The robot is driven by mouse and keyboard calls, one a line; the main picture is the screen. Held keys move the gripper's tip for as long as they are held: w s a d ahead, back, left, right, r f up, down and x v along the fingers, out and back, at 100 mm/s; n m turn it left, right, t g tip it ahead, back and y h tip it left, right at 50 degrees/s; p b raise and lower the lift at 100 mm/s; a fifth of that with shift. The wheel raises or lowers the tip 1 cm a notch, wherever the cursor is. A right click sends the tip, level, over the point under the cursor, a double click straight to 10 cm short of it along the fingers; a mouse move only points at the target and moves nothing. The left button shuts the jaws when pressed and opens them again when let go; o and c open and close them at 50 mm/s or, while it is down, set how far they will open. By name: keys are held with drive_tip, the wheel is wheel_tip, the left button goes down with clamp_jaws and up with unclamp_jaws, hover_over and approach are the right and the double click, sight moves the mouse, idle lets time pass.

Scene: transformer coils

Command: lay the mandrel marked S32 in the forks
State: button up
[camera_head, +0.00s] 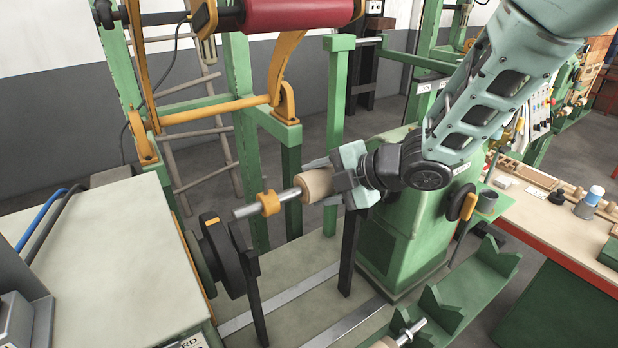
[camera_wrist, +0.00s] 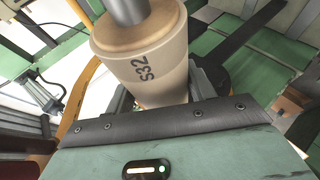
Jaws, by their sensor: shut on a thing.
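The mandrel marked S32 (camera_head: 314,185) has a pale wooden body, a silver shaft and an orange collar (camera_head: 269,203) toward its left end. My gripper (camera_head: 335,180) is shut on its wooden body and holds it roughly level. The mark S32 reads clearly on the mandrel in the wrist view (camera_wrist: 147,66). Two dark upright arms, seemingly the forks, stand below: the left one (camera_head: 255,298) by the black faceplate, the right one (camera_head: 349,252) under my gripper. The shaft's left end appears above the left fork's top. The right fork's top is partly hidden by my gripper.
A black round faceplate (camera_head: 222,258) is close to the shaft's left end. A green V-notched rack (camera_head: 470,290) at lower right holds another mandrel (camera_head: 403,335). A green frame with a red roll (camera_head: 298,14) stands behind. A workbench (camera_head: 535,222) is at right.

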sight(322, 197)
drive_tip(key=shift+f+b, duration=1.2)
drive_tip(key=shift+f, duration=0.65)
drive_tip(key=shift+w+d, duration=0.1)
drive_tip(key=shift+d, duration=0.1)
